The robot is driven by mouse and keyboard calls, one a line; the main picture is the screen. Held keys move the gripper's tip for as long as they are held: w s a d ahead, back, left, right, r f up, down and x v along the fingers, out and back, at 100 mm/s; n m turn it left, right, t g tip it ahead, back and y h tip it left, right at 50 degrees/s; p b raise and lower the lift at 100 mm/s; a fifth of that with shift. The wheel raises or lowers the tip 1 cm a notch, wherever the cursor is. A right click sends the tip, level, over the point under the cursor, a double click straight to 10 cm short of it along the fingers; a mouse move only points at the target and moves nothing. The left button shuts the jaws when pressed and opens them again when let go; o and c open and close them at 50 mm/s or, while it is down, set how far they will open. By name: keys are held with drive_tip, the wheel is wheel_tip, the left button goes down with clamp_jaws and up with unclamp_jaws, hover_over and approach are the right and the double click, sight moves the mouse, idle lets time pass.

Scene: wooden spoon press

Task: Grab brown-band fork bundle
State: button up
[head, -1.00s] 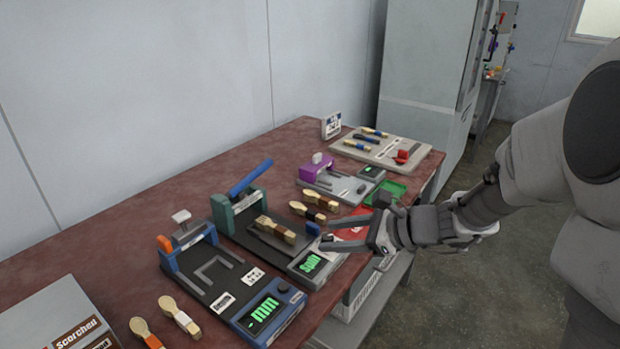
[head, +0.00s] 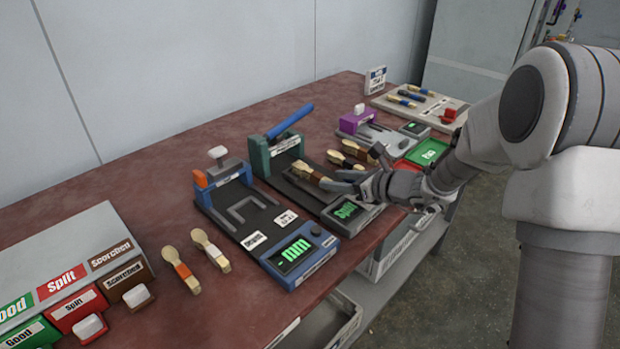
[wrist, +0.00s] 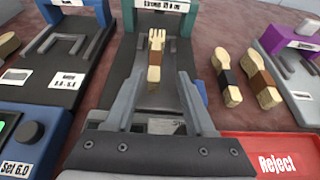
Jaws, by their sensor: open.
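The fork bundle (wrist: 155,52) is pale wood with a brown band. It lies lengthwise on the bed of the green-framed press (wrist: 184,28), tines toward the frame. In the head view the bundle (head: 305,170) lies on the same press, partly close behind my fingers. My gripper (wrist: 159,82) is open, with its two fingers either side of the bundle's lower end in the wrist view. They appear apart from it; the height gap is hard to tell. The gripper also shows in the head view (head: 338,182) over the press's front part.
Two banded wooden bundles (wrist: 227,80) (wrist: 262,80) lie right of the press. A red Reject tray (wrist: 272,158) is at lower right. A blue press (head: 222,172) stands left, a purple one (head: 356,122) right. Labelled bins (head: 75,262) are at far left.

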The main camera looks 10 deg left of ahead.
sight(320, 176)
drive_tip(key=x, duration=0.2)
drive_tip(key=b+x, duration=0.1)
drive_tip(key=x, duration=0.2)
drive_tip(key=shift+s+a+r, duration=0.1)
drive_tip(key=shift+a+r, duration=0.15)
drive_tip(key=shift+a, duration=0.3)
clamp_jaws()
